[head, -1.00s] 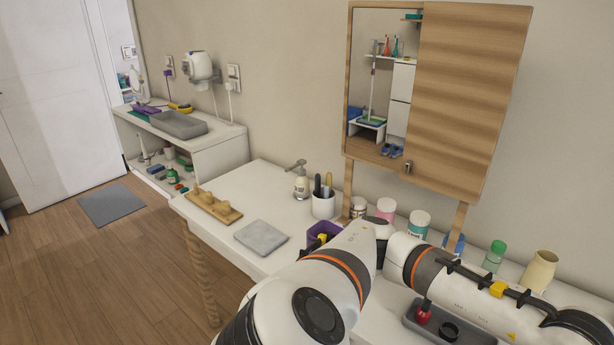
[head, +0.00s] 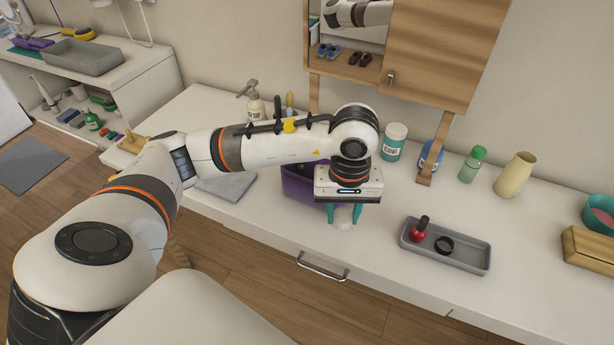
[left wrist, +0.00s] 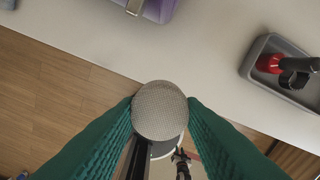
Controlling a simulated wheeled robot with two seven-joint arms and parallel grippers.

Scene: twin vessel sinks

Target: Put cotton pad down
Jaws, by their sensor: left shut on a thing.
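My left gripper (head: 343,214) points down, its green fingers shut on the cotton pad (head: 343,217). In the left wrist view the cotton pad (left wrist: 160,110) is a round, pale grey, woven-looking disc pinched between both fingertips (left wrist: 160,112). It appears over the front edge of the white counter (head: 385,258); I cannot tell the exact gap to the surface. My right gripper is not in view.
A purple container (head: 305,184) stands just behind and left of the gripper. The counter between gripper and tray is clear.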

